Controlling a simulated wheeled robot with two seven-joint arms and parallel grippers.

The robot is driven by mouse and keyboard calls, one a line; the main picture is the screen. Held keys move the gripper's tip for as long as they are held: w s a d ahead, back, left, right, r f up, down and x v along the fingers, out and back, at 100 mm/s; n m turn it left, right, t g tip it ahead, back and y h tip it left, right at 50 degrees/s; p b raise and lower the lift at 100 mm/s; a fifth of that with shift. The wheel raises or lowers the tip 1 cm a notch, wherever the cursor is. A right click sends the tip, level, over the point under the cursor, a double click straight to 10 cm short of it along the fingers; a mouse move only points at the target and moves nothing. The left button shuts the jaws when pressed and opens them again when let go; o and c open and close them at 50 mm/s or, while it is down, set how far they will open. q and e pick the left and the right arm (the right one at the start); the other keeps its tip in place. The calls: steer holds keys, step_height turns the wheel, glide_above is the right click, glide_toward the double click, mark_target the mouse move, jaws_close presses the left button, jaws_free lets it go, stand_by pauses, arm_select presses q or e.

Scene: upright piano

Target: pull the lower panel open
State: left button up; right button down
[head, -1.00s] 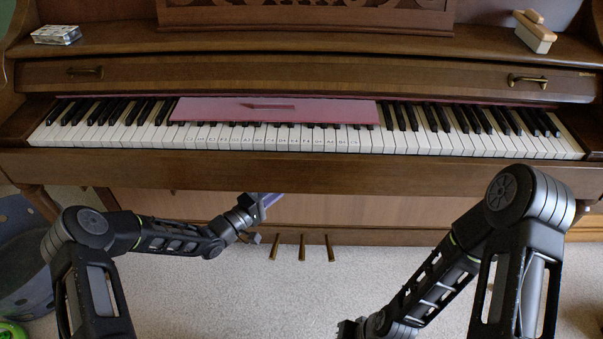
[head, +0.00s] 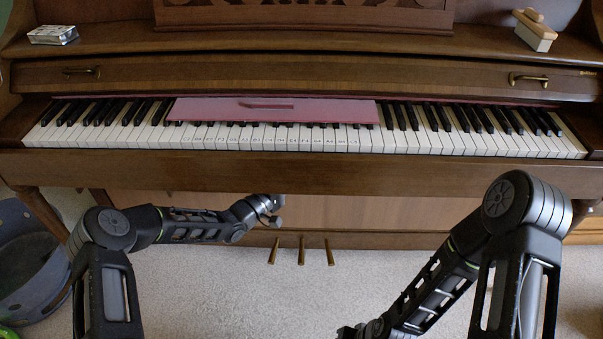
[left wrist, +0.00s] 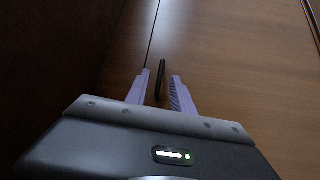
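The lower panel (head: 385,208) is the brown wooden board under the piano's keyboard, above the pedals. It looks closed in the head view, and my left arm covers part of it. In the left wrist view the panel (left wrist: 235,65) fills the right side, with a dark seam at its left edge. A small dark upright piece, perhaps a handle (left wrist: 160,80), stands out from it. My left gripper (left wrist: 160,90) is open, its two pale fingers on either side of that piece. I cannot tell whether they touch it.
The piano's key bed (head: 300,172) overhangs the panel. Brass pedals (head: 301,250) stick out below it. A grey tub (head: 30,265) stands on the carpet at left. The carpet (head: 300,300) between my arms is clear.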

arm_select(q)
steer(key=shift+w+d, duration=0.15)
steer(key=shift+d, duration=0.05)
jaws_close()
stand_by(1.4)
